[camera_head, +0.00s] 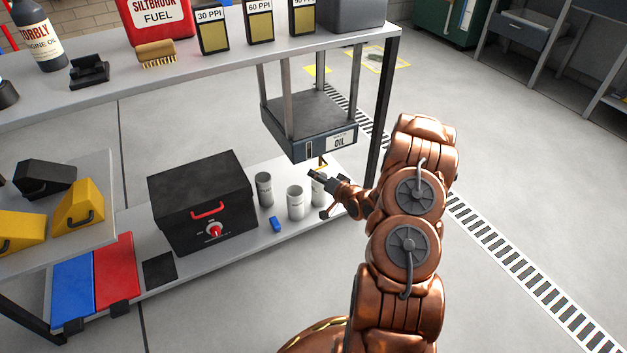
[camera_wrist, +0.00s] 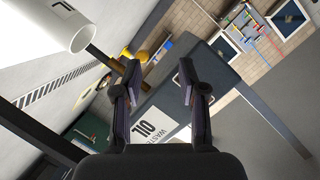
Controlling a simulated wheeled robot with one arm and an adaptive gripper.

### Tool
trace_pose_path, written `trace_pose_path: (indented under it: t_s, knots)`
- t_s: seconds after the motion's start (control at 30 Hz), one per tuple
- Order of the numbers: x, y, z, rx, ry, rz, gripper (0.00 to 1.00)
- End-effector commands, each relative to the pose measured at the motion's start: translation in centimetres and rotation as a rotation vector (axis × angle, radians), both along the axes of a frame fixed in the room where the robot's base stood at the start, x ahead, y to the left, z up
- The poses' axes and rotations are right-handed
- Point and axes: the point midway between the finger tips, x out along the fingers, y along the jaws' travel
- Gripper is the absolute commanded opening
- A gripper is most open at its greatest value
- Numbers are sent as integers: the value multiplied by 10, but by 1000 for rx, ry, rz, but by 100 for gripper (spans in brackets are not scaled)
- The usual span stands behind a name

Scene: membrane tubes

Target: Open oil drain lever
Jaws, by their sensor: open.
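The dark oil tank (camera_head: 305,135), labelled OIL, hangs on posts under the upper shelf. A small brass drain fitting (camera_head: 323,161) shows below its front edge. In the wrist view, the tank (camera_wrist: 215,72) and its waste oil label (camera_wrist: 160,135) lie behind the fingers. A brass piece with a yellow rounded end (camera_wrist: 142,56) shows just beyond the fingertips; I cannot tell which part is the lever. My gripper (camera_wrist: 159,70) is open, its fingers apart with nothing held. In the head view, my gripper (camera_head: 319,192) is just below the fitting, in front of the canisters.
White canisters (camera_head: 295,203) stand on the lower shelf under the tank; one (camera_wrist: 58,27) is close at upper left in the wrist view. A black box (camera_head: 200,200) with a red handle and a blue block (camera_head: 276,224) stand left. A table leg (camera_head: 381,120) rises beside my arm.

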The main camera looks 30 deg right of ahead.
Motion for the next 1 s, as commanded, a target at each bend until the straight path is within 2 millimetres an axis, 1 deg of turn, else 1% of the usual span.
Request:
trace_pose_path:
  t_s: [0.03, 0.1, 0.3, 0.47, 0.57, 0.67, 1.0]
  knots:
    - [-6, -4, -15, 40, -35, -14, 41]
    - [-12, -7, -22, 92, -90, -26, 41]
    - [-26, -13, -31, 196, -203, -50, 41]
    - [-29, -14, -31, 224, -240, -55, 41]
    - [-24, -14, -31, 227, -244, -54, 41]
    - [-14, -13, -31, 224, -242, -54, 41]
    - [28, -11, -31, 222, -243, -53, 41]
